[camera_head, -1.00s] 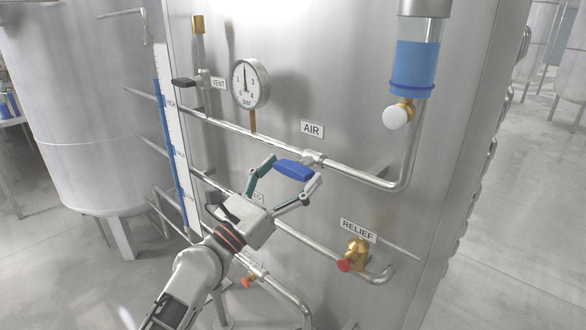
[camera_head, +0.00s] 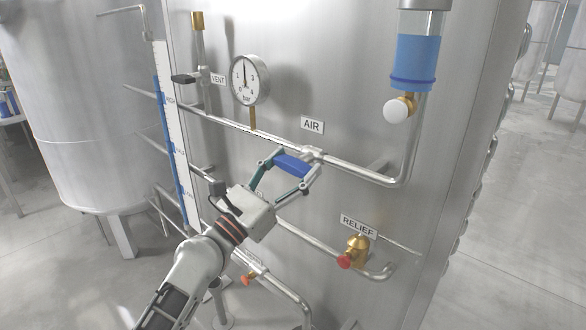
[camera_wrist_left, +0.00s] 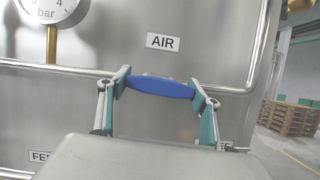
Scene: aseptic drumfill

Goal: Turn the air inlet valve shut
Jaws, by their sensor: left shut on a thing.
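The air inlet valve has a blue handle (camera_head: 292,165) on the pipe below the AIR label (camera_head: 312,125). The handle lies nearly along the pipe, with its left end slightly higher in the head view. My left gripper (camera_head: 284,172) is shut on the handle, one finger at each end. In the left wrist view the blue handle (camera_wrist_left: 160,88) spans between the two fingertips of the left gripper (camera_wrist_left: 160,92), under the AIR label (camera_wrist_left: 163,41). The valve body behind the handle is mostly hidden. My right gripper is not in view.
A pressure gauge (camera_head: 250,79) and a vent valve with a dark handle (camera_head: 186,79) are up and left. A blue-banded filter housing (camera_head: 414,62) hangs at the upper right. A brass relief valve (camera_head: 357,249) is below right. Pipes run close along the tank wall.

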